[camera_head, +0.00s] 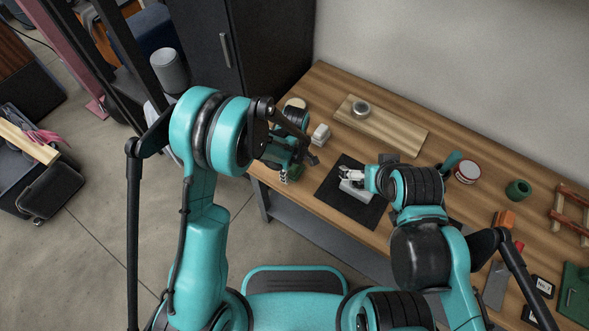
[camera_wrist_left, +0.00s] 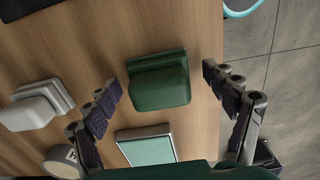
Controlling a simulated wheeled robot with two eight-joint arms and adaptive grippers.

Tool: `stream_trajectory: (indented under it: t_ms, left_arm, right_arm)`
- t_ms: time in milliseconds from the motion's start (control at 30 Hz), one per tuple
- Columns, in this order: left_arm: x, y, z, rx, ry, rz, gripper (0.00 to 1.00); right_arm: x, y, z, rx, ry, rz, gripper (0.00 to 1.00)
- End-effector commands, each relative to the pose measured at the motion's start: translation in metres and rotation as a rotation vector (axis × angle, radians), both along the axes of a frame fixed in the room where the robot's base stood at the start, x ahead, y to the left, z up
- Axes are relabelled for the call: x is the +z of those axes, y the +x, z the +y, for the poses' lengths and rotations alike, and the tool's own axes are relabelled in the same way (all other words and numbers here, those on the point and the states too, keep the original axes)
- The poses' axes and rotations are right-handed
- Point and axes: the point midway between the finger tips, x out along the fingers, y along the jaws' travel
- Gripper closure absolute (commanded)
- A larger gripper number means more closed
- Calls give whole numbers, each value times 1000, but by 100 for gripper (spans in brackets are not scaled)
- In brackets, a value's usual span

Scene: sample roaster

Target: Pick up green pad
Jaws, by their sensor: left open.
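The green pad (camera_wrist_left: 158,82), a dark green stepped block, lies on the wooden table in the left wrist view. My left gripper (camera_wrist_left: 160,80) is open, with one finger on each side of the pad and a visible gap on both sides. In the head view my left gripper (camera_head: 298,160) is low over the table's left end, and I cannot make out the pad there. My right gripper (camera_head: 352,176) is over the black mat (camera_head: 330,198) by a pale grey object; its finger opening is unclear.
A whitish stepped block (camera_wrist_left: 36,104) lies left of the pad; it also shows in the head view (camera_head: 320,134). A pale green framed item (camera_wrist_left: 146,146) lies close below the pad. The table edge is near on the right.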

Motion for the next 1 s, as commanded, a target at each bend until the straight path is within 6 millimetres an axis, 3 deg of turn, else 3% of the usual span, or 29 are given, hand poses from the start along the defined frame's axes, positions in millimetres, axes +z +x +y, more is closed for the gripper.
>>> stream_trajectory:
  t_ms: [67, 267, 667, 933, 1000]
  left_arm:
    - [1, 0, 0, 0, 0, 0, 21]
    - [1, 0, 0, 0, 0, 0, 72]
    - [6, 0, 0, 0, 0, 0, 72]
    - [44, 0, 0, 0, 0, 0, 72]
    - [52, -9, -8, -4, -1, 1, 72]
  right_arm:
    - [1, 0, 0, 0, 0, 0, 0]
    - [1, 0, 0, 0, 0, 0, 0]
    - [3, 0, 0, 0, 0, 0, 0]
    - [23, 0, 0, 0, 0, 0, 0]
    - [27, 0, 0, 0, 0, 0, 0]
